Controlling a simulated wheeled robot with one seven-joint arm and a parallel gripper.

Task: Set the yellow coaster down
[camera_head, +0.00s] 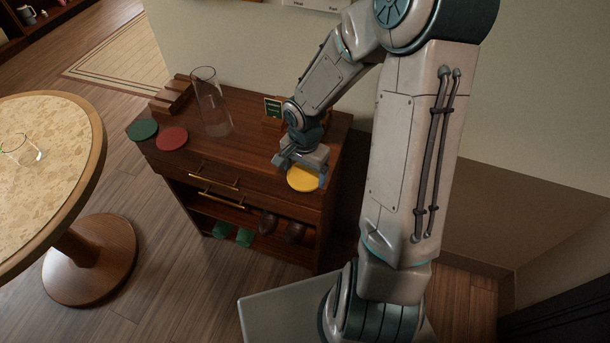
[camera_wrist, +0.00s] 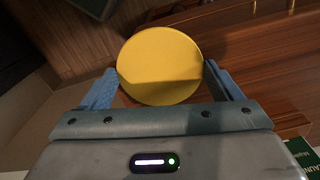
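The yellow coaster (camera_head: 303,180) is a flat round disc near the front right corner of the wooden cabinet. My gripper (camera_head: 302,170) reaches down over that corner. In the wrist view, the yellow coaster (camera_wrist: 160,62) lies between the two blue fingers of my gripper (camera_wrist: 163,85), which meet its opposite edges. A shadow covers the coaster's lower half there. I cannot tell whether its underside touches the cabinet top (camera_head: 245,140) or hangs just above it.
A green coaster (camera_head: 142,130) and a red coaster (camera_head: 172,138) lie at the cabinet's left end. The middle front of the top is clear. A round table (camera_head: 92,165) stands left.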

